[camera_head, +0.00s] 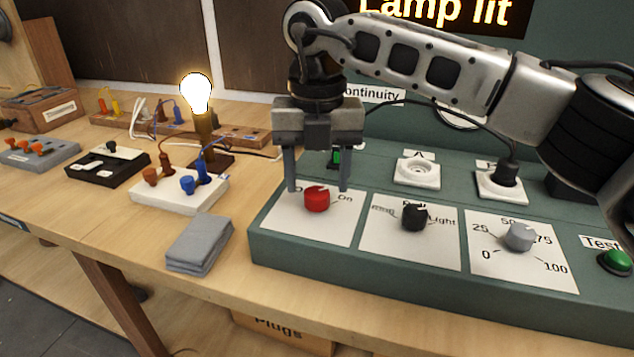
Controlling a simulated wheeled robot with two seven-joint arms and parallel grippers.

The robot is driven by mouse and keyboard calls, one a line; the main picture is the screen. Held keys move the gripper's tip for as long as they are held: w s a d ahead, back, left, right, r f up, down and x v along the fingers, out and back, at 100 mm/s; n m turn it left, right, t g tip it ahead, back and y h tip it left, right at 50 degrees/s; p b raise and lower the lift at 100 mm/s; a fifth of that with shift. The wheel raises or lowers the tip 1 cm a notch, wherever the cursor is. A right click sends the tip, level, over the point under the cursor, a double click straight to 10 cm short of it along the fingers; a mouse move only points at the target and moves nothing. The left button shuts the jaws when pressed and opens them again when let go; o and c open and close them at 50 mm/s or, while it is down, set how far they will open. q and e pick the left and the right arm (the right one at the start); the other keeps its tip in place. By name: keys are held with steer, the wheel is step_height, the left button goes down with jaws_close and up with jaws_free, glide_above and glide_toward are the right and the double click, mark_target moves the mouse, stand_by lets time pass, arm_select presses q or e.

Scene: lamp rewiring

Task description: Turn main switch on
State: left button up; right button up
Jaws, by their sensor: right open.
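The main switch is a red knob (317,199) on a white plate marked "On" at the left end of the green control panel (400,291). My right gripper (318,188) points down over the red knob. Its two fingers are apart, one on each side of the knob, and whether they touch it cannot be told. The lamp bulb (197,94) at the back left glows brightly, and a sign (436,14) at the top reads "Lamp lit". My left gripper is not in view.
A black knob (413,217), a grey dial (520,237) and a green Test button (615,262) sit to the right on the panel. A white terminal block (180,207) and a folded grey cloth (199,245) lie to the left. The table's front left is clear.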

mark_target(317, 191)
step_height(317, 191, up, 14)
steer(key=p, duration=0.1)
stand_by(0.4)
